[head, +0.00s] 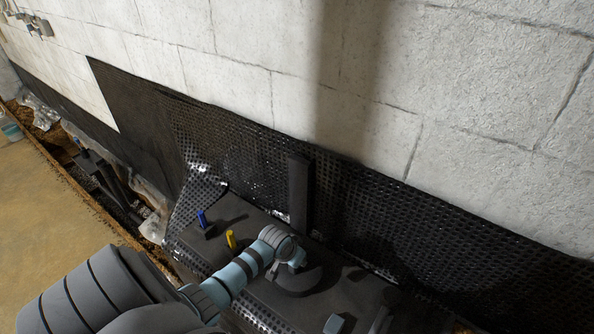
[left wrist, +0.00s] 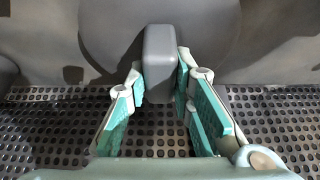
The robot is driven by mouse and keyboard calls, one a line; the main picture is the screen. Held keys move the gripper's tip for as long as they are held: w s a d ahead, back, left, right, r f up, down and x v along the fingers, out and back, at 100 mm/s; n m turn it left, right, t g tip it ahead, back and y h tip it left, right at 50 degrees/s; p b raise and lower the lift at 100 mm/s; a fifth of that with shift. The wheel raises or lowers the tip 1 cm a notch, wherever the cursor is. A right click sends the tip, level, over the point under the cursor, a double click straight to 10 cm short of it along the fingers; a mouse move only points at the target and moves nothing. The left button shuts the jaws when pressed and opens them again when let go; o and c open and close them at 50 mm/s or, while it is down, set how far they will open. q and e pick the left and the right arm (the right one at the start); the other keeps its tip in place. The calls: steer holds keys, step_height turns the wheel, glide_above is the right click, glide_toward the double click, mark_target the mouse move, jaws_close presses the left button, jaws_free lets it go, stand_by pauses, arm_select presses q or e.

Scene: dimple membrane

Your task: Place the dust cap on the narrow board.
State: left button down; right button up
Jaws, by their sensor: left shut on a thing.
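My left gripper (left wrist: 160,82) is shut on a grey block with rounded edges (left wrist: 158,45), seen upright between the teal finger pads in the left wrist view. I cannot tell for sure whether this block is the dust cap. In the head view my left gripper (head: 297,260) is over the dark grey surface, and what it holds is mostly hidden there. A narrow dark upright board (head: 299,195) stands against the membrane behind the gripper; I cannot tell whether it is the task's narrow board. My right gripper is not in view.
A blue piece (head: 202,217) and a yellow piece (head: 231,240) stand left of my gripper. A small blue-grey block (head: 334,324) is at the bottom edge. Black dimple membrane (head: 385,215) covers the lower block wall (head: 470,110). A trench (head: 110,190) runs along the left.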

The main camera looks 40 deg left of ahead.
arm_select(q)
steer(key=c, duration=1.4)
jaws_free()
